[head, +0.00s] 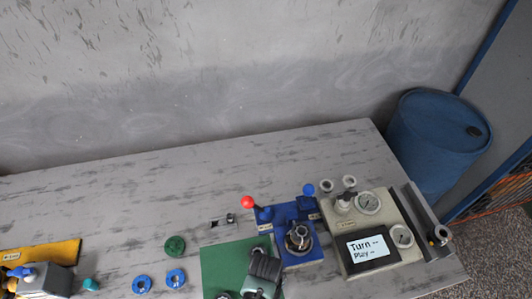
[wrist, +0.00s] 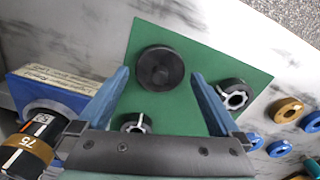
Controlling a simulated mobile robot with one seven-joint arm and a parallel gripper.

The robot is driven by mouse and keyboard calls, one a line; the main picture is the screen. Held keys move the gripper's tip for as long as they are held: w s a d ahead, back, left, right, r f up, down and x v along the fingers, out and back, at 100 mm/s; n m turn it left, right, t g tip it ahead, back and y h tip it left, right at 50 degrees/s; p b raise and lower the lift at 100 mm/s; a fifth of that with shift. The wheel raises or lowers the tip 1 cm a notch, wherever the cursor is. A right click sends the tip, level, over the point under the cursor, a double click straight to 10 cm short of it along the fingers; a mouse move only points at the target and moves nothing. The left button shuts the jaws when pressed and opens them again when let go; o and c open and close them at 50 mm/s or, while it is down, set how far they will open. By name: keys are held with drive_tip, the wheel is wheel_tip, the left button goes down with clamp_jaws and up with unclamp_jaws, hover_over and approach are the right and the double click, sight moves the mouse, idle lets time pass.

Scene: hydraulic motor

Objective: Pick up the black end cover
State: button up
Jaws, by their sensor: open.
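In the wrist view, a round black disc with a raised centre, which looks like the black end cover (wrist: 160,68), lies on the green mat (wrist: 205,62). My gripper (wrist: 160,73) is open, with its two blue fingers on either side of the disc in the picture. The fingers do not appear to touch it, and their height above the mat is unclear. Two black rings with pale inserts also lie there, one at right (wrist: 236,95) and one at lower left (wrist: 135,123), partly hidden by my gripper. In the head view, my gripper hides much of the green mat (head: 217,262).
A blue fixture (head: 297,212) with a red-knobbed lever (head: 247,202) stands beside the mat. A gauge panel (head: 385,207) with a display is farther right. Blue rings (head: 142,284) and a green disc (head: 175,246) lie left of the mat. The table's back left is clear.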

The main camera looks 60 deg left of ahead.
clamp_jaws()
idle(0.4)
drive_tip(key=shift+r, duration=0.15)
wheel_tip(320, 180, up, 10)
idle(0.5)
idle(0.3)
drive_tip(key=shift+r+p, duration=0.75)
drive_tip(key=shift+p, duration=0.25)
drive_tip(key=shift+w, duration=0.1)
